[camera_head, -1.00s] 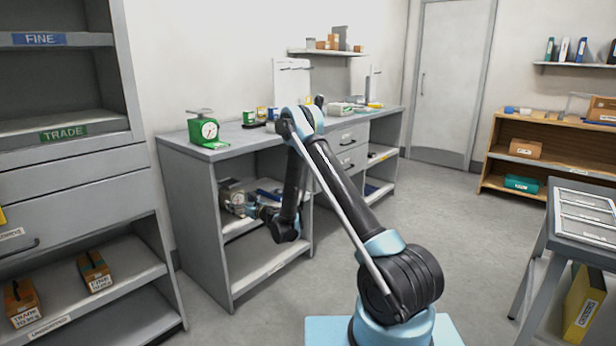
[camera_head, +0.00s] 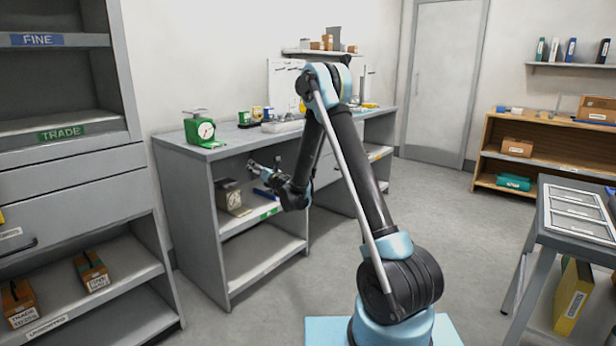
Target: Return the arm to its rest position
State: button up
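My arm rises from its blue base at the bottom centre, bends at a high elbow and hangs down toward the grey workbench. My gripper (camera_head: 256,167) is at the end of the forearm, in front of the bench's open shelf bay and pointing left. It is small in view, and I cannot tell whether its fingers are apart or hold anything. A grey-beige weighing device (camera_head: 229,196) stands on the upper shelf, below and left of the gripper.
The grey workbench (camera_head: 190,152) carries a green dial scale (camera_head: 200,128) at its left end. A grey cabinet (camera_head: 75,165) stands at the left. A small grey table (camera_head: 555,240) is at the right, a wooden shelf (camera_head: 480,160) behind it. The floor between is clear.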

jog(key=s+d+r+m+h, duration=0.1)
jog(key=d+r+m+h, duration=0.4)
jog(key=d, duration=0.4)
jog(key=s+d+r+m+h, duration=0.2)
jog(key=d+r+m, duration=0.35)
jog(key=d, duration=0.35)
jog(key=s+d+r+m+g+h, duration=0.1)
jog(key=s+d+m+g+h, duration=0.3)
jog(key=s+d+m, duration=0.95)
jog(key=s+d+f+m+g, duration=0.2)
jog(key=s+d+f+m, duration=0.15)
jog(key=s, duration=0.65)
jog(key=s+d+f+m+g, duration=0.2)
jog(key=s+d, duration=0.2)
jog(key=s, duration=0.6)
jog(key=s+d+f+m+g, duration=0.2)
jog(key=s+d+f+m, duration=0.15)
jog(key=s, duration=0.55)
jog(key=s+a+f+m+g, duration=0.1)
jog(key=s+f, duration=0.1)
jog(key=s, duration=0.4)
jog(key=s+a+f+m+g+y, duration=0.1)
jog(key=s+f+m+g, duration=0.1)
jog(key=s, duration=0.5)
jog(key=shift+s+f+y, duration=0.25)
jog(key=shift+f+y, duration=0.05)
jog(key=shift+f, duration=0.45)
jog(key=shift+a, duration=0.1)
